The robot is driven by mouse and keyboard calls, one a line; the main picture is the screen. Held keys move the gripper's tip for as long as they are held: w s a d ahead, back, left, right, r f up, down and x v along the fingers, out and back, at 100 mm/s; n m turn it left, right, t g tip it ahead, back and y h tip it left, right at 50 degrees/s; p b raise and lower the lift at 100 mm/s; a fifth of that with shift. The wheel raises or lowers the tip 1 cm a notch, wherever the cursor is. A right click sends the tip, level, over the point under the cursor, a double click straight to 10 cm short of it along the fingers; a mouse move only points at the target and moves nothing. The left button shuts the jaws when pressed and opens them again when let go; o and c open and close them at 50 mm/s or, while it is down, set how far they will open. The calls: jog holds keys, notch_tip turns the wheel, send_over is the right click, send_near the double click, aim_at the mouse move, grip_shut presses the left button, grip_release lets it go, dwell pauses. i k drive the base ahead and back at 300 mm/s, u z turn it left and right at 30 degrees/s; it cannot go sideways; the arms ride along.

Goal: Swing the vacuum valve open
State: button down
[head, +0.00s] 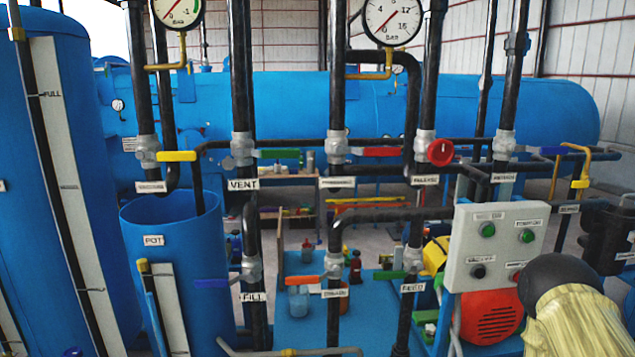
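The vacuum valve (148,152) is a grey valve body on a dark vertical pipe at the upper left, above the blue pot. Its yellow lever handle (176,156) points right, roughly level and across the pipe. A small label (151,187) hangs below it; its lettering is blurred but looks like VACUUM. A gauge (181,9) with a -1 mark is above, cut by the top edge. My gripper is not in view, and nothing is touching the yellow handle.
The VENT valve's green handle (275,154) and a red handle (381,152) lie to the right at similar height. The open blue pot (178,250) stands below the vacuum valve. A control box (494,245) stands at right. Dark pipes (242,75) stand close around the valve.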

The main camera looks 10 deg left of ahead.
aim_at(176, 156)
jog(key=u, duration=2.15)
jog(key=k, duration=0.25)
jog(key=z, duration=0.4)
